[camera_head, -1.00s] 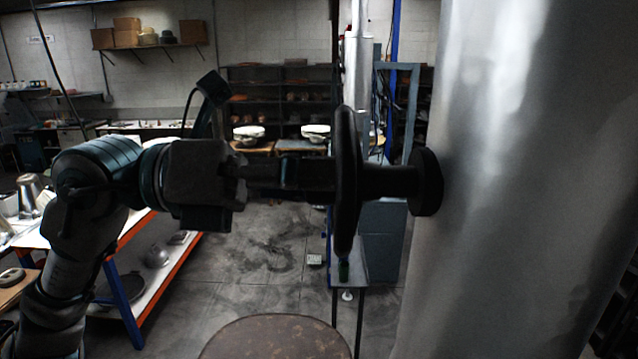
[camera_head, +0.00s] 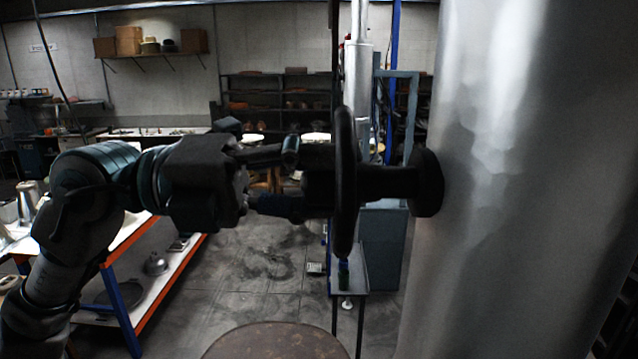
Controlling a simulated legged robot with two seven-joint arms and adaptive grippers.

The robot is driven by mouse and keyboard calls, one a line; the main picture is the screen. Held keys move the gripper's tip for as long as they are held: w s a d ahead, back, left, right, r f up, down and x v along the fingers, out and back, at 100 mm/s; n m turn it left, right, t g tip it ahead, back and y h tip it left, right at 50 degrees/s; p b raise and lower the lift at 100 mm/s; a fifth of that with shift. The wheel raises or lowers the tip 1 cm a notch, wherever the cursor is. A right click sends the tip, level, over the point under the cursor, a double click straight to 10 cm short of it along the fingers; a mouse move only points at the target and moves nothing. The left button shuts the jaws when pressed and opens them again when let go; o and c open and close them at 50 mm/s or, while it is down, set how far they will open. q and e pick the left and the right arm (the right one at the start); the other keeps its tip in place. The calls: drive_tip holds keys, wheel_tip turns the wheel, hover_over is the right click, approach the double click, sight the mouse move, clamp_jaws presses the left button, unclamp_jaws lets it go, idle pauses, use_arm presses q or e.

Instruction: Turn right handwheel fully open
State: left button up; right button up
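The dark handwheel (camera_head: 345,180) is seen edge-on at the middle, on a short dark shaft (camera_head: 385,182) that runs to a flange on the big metal column. Its dark hub (camera_head: 318,180) sticks out to the left. My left gripper (camera_head: 300,181) comes in from the left at hub height. Its fingers are apart, one above and one below, with background visible between them. The fingertips are at the hub's left end; dark shading hides whether they press on it. My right gripper is not in view.
The thick metal column (camera_head: 515,180) fills the right side. A round brown top (camera_head: 278,342) is below the wheel. An orange and blue workbench (camera_head: 125,305) stands at the lower left. A blue-grey machine frame (camera_head: 390,245) is behind the wheel.

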use_arm(q)
drive_tip(key=shift+w+f+n+b, duration=0.1)
drive_tip(key=shift+n+b, duration=0.05)
drive_tip(key=shift+n, duration=1.4)
drive_tip(key=shift+f+n+b, duration=0.1)
drive_tip(key=shift+n+b, duration=0.05)
drive_tip(key=shift+n, duration=1.4)
drive_tip(key=shift+d+f+n, duration=0.15)
drive_tip(key=shift+n, duration=2.85)
drive_tip(key=o, duration=0.9)
drive_tip(key=shift+c, duration=0.2)
drive_tip(key=shift+w, duration=0.2)
drive_tip(key=shift+a+r, duration=0.2)
drive_tip(key=shift+a, duration=0.4)
drive_tip(key=a, duration=1)
drive_tip(key=shift+a+f, duration=0.3)
